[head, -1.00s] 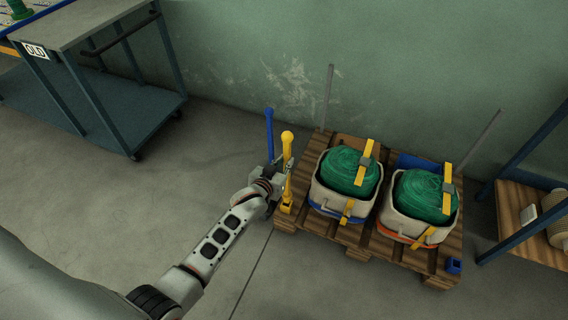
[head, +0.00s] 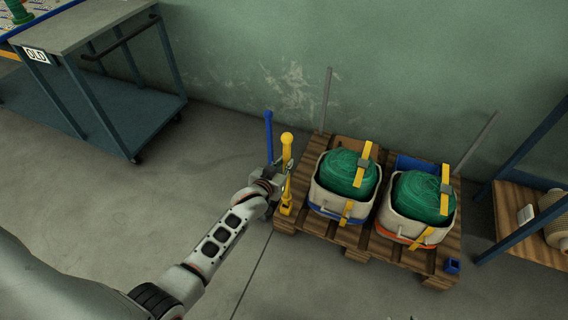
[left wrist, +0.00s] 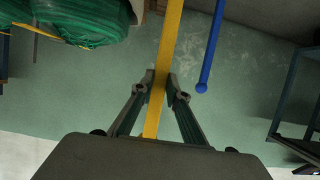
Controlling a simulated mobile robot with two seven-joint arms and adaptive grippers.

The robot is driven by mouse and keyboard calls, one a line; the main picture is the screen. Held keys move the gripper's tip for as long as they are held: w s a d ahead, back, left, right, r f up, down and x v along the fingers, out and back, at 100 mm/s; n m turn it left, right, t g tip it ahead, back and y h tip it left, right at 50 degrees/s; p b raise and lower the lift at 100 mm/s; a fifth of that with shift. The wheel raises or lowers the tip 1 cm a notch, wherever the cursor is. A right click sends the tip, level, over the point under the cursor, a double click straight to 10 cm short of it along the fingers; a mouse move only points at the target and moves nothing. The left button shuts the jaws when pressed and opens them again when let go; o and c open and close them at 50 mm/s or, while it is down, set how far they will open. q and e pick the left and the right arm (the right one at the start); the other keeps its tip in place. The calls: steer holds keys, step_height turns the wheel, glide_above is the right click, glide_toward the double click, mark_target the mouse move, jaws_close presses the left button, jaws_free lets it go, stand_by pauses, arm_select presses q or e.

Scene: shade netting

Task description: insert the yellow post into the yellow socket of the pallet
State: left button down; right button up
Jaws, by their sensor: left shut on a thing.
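The yellow post (head: 287,150) stands about upright at the pallet's near left corner. My left gripper (head: 284,174) is shut on it partway up; the left wrist view shows both fingers (left wrist: 157,88) closed around the yellow shaft (left wrist: 170,40). The yellow socket (head: 286,209) is on the left corner of the wooden pallet (head: 318,229), right below the post. The post's lower end is at or just over the socket; I cannot tell how deep it sits. My right gripper is not in view.
Two white crates with green netting rolls (head: 346,172) stand on the pallet. A blue post (head: 269,135) stands behind my gripper, and grey posts (head: 327,100) rise at the back. A blue socket (head: 452,266) is at the front right corner. A cart (head: 100,80) stands left.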

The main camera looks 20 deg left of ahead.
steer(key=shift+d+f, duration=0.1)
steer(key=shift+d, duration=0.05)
arm_select(q)
steer(key=shift+r, duration=0.15)
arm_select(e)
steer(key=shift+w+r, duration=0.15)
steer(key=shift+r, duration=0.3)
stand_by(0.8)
